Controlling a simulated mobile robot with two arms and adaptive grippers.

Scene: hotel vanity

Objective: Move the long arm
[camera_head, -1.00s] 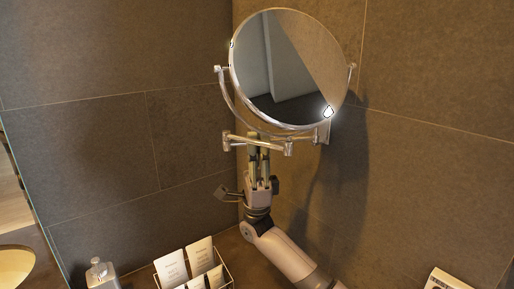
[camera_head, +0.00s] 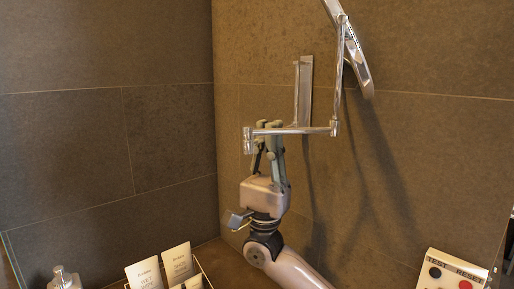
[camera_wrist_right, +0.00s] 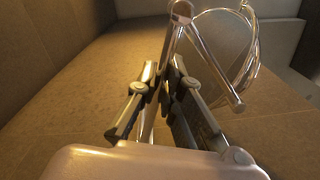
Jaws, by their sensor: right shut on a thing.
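The long arm (camera_head: 305,131) is a chrome bar of the wall mirror's folding mount, level in the head view. My right gripper (camera_head: 268,128) reaches up from below and is shut on the bar near its left end. In the right wrist view my gripper (camera_wrist_right: 163,75) has its two fingers close together around a chrome bar. The round mirror (camera_head: 347,42) is seen nearly edge-on at the top right and is partly cut off. It also shows in the right wrist view (camera_wrist_right: 225,38). My left gripper is not in view.
A chrome wall plate (camera_head: 303,92) is on the brown tiled wall behind the bar. A box with TEST and RESET labels (camera_head: 452,272) is at lower right. White cards (camera_head: 178,262) in a rack and a dispenser (camera_head: 63,279) stand at lower left.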

